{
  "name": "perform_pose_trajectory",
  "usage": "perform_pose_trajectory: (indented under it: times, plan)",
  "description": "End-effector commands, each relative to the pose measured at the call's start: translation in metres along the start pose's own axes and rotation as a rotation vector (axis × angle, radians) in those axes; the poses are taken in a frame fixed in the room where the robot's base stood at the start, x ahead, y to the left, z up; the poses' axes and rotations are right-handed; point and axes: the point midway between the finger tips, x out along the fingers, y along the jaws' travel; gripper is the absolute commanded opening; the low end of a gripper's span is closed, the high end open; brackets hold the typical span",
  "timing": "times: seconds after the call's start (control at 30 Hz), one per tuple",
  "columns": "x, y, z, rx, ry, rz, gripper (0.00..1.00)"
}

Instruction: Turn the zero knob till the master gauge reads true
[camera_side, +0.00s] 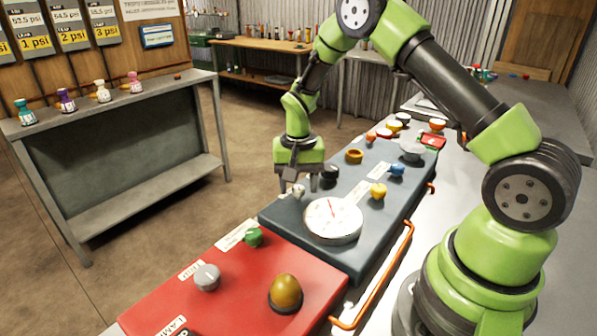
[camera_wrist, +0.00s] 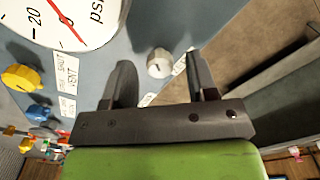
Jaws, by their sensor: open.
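The master gauge (camera_side: 332,219) is a large round white dial with a red needle, set on the blue-grey panel. Part of the gauge (camera_wrist: 62,20) fills the upper left of the wrist view, with "-20" and part of "psi" showing; the exact reading cannot be told. A small pale grey knob (camera_wrist: 159,62) with a dark mark stands beside it; the knob also shows in the side view (camera_side: 298,191). A label lies beside the knob, too small to read. My gripper (camera_side: 297,185) is open above the knob, which shows between its fingers (camera_wrist: 160,74), apart from both.
A yellow knob (camera_side: 378,191) and blue knob (camera_side: 396,170) stand beyond the gauge, and a black knob (camera_side: 329,173) is close to my gripper. An orange rail (camera_side: 385,280) runs along the front edge.

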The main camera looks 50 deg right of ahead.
Motion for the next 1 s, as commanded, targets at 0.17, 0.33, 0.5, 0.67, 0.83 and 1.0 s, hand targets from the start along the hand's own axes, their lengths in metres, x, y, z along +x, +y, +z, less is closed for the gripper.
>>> perform_pose_trajectory:
  times: [0.17,0.33,0.5,0.67,0.83,1.0]
  plan:
    - [-0.03,-0.001,-0.001,0.0,0.005,-0.003,0.53]
    - [-0.064,-0.001,0.0,0.001,0.003,-0.003,0.53]
    - [-0.087,0.0,0.0,0.0,0.001,-0.002,0.53]
    - [-0.095,0.0,0.0,0.0,0.0,0.0,0.53]
    - [-0.095,0.0,0.0,0.0,-0.001,0.001,0.53]
    - [-0.101,0.0,0.003,-0.007,0.006,-0.008,0.53]
